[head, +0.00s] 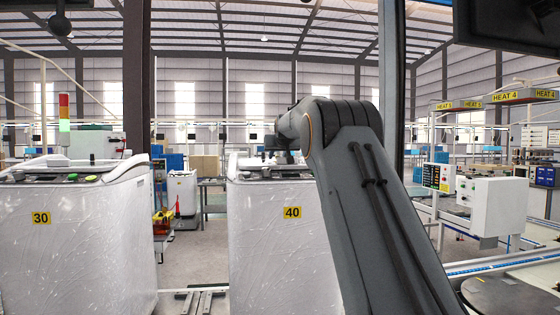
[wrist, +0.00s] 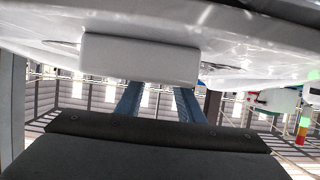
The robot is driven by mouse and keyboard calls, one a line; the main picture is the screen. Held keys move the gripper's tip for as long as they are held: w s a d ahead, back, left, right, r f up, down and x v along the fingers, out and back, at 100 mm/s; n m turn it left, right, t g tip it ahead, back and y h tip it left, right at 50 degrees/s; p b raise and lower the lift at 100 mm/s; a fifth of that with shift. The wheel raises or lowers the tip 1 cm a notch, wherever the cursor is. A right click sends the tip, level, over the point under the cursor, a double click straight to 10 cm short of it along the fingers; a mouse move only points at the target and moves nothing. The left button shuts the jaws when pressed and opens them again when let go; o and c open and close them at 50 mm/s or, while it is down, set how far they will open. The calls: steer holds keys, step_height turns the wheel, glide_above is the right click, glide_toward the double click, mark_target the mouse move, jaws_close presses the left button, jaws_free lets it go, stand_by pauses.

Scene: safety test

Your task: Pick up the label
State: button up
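Yellow labels are in the head view: one reading 40 (head: 292,212) on the front of the middle white machine, one reading 30 (head: 41,217) on the left machine. I cannot tell which label is meant. My gripper end is above the top of machine 40, partly hidden by my own arm. In the wrist view, which looks upside down, my dark gripper body fills the bottom. Two blue bars stand apart above it, and a pale block (wrist: 140,58) covers their far ends. I cannot tell whether the bars are fingers or whether the block is held.
The wrapped machine 40 (head: 270,265) and machine 30 (head: 90,250) stand with a floor gap between them. A light tower (head: 64,118) rises behind the left one. White control boxes (head: 491,205) and a blue-edged conveyor (head: 490,262) are at right.

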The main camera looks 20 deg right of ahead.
jaws_close()
steer(key=shift+r, duration=0.1)
step_height(320, 180, up, 10)
stand_by(0.8)
steer(key=c, duration=0.7)
jaws_free()
jaws_close()
